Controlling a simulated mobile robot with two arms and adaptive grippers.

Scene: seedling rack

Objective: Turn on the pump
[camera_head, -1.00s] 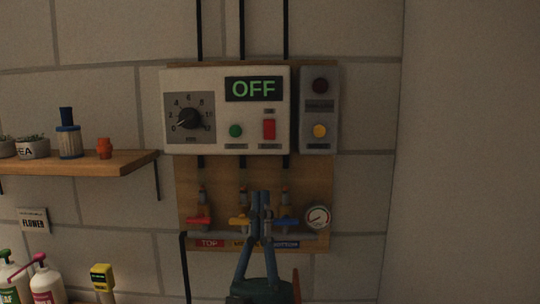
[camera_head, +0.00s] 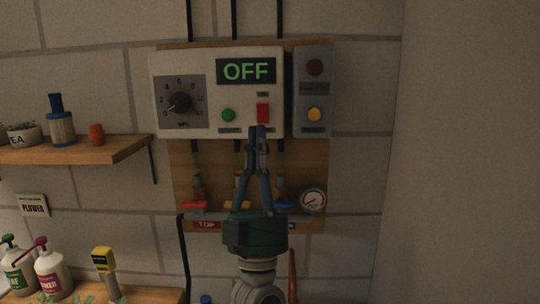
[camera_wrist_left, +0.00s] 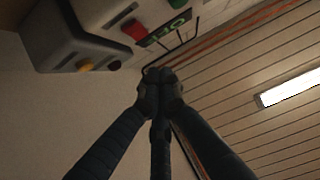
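The white pump control box (camera_head: 215,127) hangs on the wall with a display (camera_head: 247,71) reading OFF. The red switch also shows in the left wrist view (camera_wrist_left: 134,30). My left gripper (camera_head: 258,132) points up with its fingertips together, just below the red switch in the head view. In the left wrist view its fingertips (camera_wrist_left: 159,75) meet with nothing between them, and appear apart from the box. My right gripper is not in view.
A grey box (camera_head: 314,128) with a dark red lamp and a yellow button adjoins on the right. Below are red, yellow and blue valve handles and a gauge (camera_head: 313,200). A wooden shelf (camera_head: 110,151) with pots is left. Bottles (camera_head: 50,272) stand lower left.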

